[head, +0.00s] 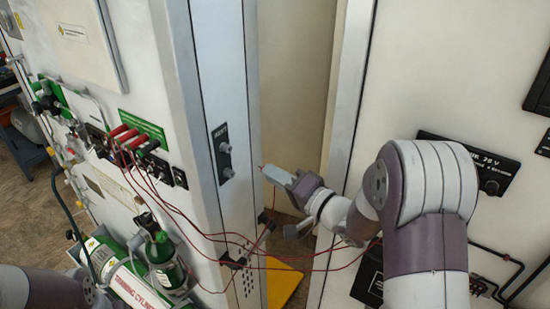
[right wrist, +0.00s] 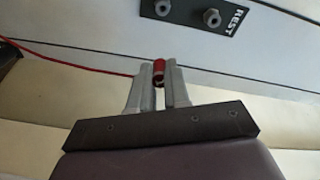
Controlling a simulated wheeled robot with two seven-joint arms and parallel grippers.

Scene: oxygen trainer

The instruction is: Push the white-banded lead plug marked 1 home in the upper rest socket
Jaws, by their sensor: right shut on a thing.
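My right gripper (head: 268,172) is shut on a red lead plug (right wrist: 158,72), whose red lead runs off to the left in the right wrist view. No white band or number can be made out on the plug. The black REST plate (head: 220,153) is on the narrow cabinet face to the left of the gripper. Its upper rest socket (head: 225,148) is beside the label, also in the right wrist view (right wrist: 212,18); the lower socket (head: 228,172) is below it. Both look empty. The plug is apart from the plate. My left gripper is out of view.
Several red plugs (head: 122,135) sit in a panel on the left cabinet face, with red leads hanging across the gap. A white wall with a black control panel (head: 470,162) is at right.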

